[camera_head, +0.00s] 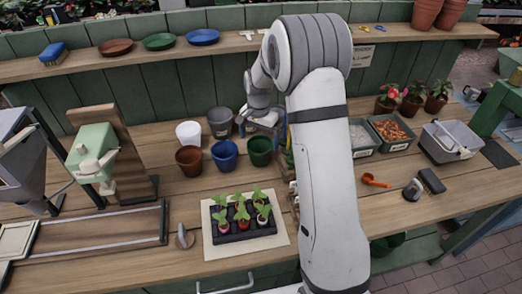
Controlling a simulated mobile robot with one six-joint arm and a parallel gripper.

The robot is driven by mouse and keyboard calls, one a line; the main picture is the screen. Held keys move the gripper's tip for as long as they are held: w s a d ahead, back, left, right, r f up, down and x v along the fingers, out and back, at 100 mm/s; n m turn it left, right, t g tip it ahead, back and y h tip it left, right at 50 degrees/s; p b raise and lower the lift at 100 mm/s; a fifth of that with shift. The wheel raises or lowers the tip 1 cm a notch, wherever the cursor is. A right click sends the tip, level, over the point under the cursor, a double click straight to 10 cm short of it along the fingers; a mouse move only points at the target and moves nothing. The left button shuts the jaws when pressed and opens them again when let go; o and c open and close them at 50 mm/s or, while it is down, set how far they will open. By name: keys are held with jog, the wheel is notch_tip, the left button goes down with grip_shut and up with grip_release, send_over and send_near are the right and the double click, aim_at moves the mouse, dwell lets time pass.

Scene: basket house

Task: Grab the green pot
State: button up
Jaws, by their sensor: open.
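A green pot (259,151) stands upright on the wooden bench, just right of a blue pot (224,155). My gripper (256,128) is above and behind the green pot's rim, close to it. Its fingers are small in this view and partly overlap the grey parts of my arm. The jaws are open and hold nothing that I can see. I cannot tell whether they touch the pot. My large white arm covers the bench just to the right of the pot.
A white pot (188,133), a brown pot (189,160) and a dark grey pot (220,122) stand nearby. A seedling tray (245,231) lies in front. A shelf (160,52) with saucers runs behind. Grey bins (391,143) stand to the right of my arm.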

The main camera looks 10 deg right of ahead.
aim_at(259, 147)
jog(key=f+p, duration=0.1)
jog(key=f, duration=0.2)
jog(key=f+p, duration=0.1)
jog(key=f, duration=0.3)
jog(key=shift+w+d+f, duration=0.15)
jog(key=shift+w+f, duration=0.05)
jog(key=shift+c, duration=0.4)
jog(key=c, duration=0.8)
jog(key=shift+r, duration=0.1)
